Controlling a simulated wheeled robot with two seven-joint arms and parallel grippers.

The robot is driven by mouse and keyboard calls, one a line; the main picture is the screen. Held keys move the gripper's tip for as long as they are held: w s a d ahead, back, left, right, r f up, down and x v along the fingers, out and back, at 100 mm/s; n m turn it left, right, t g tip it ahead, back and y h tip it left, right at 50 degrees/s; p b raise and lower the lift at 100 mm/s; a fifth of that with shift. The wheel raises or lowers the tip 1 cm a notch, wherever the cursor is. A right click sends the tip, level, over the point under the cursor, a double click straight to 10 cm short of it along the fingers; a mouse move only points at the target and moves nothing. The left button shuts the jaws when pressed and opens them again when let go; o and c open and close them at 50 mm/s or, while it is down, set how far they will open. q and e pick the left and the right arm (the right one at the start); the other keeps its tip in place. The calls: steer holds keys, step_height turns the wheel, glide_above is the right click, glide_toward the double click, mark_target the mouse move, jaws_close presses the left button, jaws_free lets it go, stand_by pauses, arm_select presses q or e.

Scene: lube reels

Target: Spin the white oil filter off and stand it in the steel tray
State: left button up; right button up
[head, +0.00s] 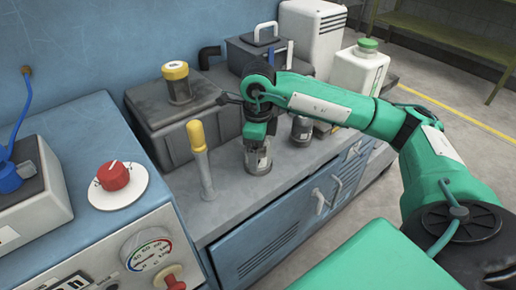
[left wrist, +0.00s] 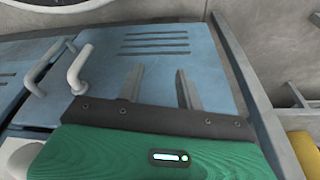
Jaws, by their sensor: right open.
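I cannot make out a clearly white oil filter or the steel tray in either view. My right gripper (head: 257,140) is open and points down, low over the grey counter. A short grey cylinder (head: 259,163) stands on the counter right below it; I cannot tell whether the fingers touch it or go around it. Another short, dark-topped cylinder (head: 301,130) stands behind it to the right, partly hidden by my arm. My left gripper is out of the head view. In the left wrist view the left gripper (left wrist: 159,72) is open and empty, in front of blue cabinet doors.
A yellow-topped post (head: 200,160) stands left of the right gripper. Behind it is a grey tank (head: 180,120) with a yellow cap (head: 175,70). A white jug (head: 358,72) with a green cap is at the back right. A blue gauge console (head: 110,225) fills the left.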

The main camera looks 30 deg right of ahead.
step_height(320, 180, up, 12)
steer(key=shift+f+p, duration=0.1)
steer(key=shift+p, duration=1)
steer(key=shift+r+p, duration=0.3)
steer(key=shift+r, duration=0.6)
step_height(320, 180, up, 5)
steer(key=p, duration=0.4)
steer(key=shift+p, duration=0.3)
